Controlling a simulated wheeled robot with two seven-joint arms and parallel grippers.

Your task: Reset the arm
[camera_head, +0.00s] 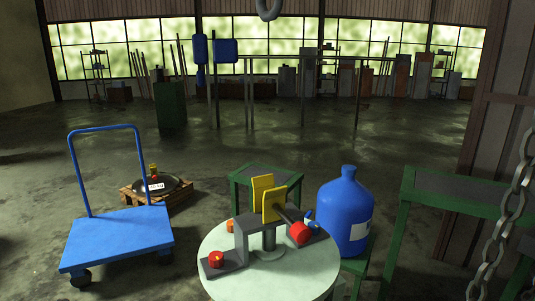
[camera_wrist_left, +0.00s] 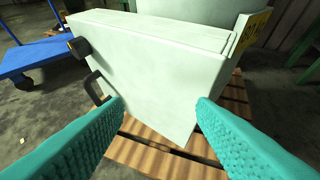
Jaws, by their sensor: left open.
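My left gripper (camera_wrist_left: 160,104) shows in the left wrist view as two teal textured fingers, wide apart and with nothing between their tips. Beyond them is a large white box or panel (camera_wrist_left: 150,70) with a dark knob (camera_wrist_left: 79,47) and a dark handle (camera_wrist_left: 94,88). I cannot tell whether the fingers touch it. Neither arm shows in the head view. There, a round pale table (camera_head: 270,281) carries a grey stand (camera_head: 245,226) with two yellow plates (camera_head: 268,196) and a red knob (camera_head: 299,233). My right gripper is not in view.
A blue cart (camera_head: 118,238) stands left of the round table, and a blue bottle (camera_head: 343,205) stands to its right. Green tables (camera_head: 402,210) and a hanging chain (camera_head: 503,220) are at the right. A wooden pallet (camera_wrist_left: 160,158) lies under the white box. Open floor lies behind.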

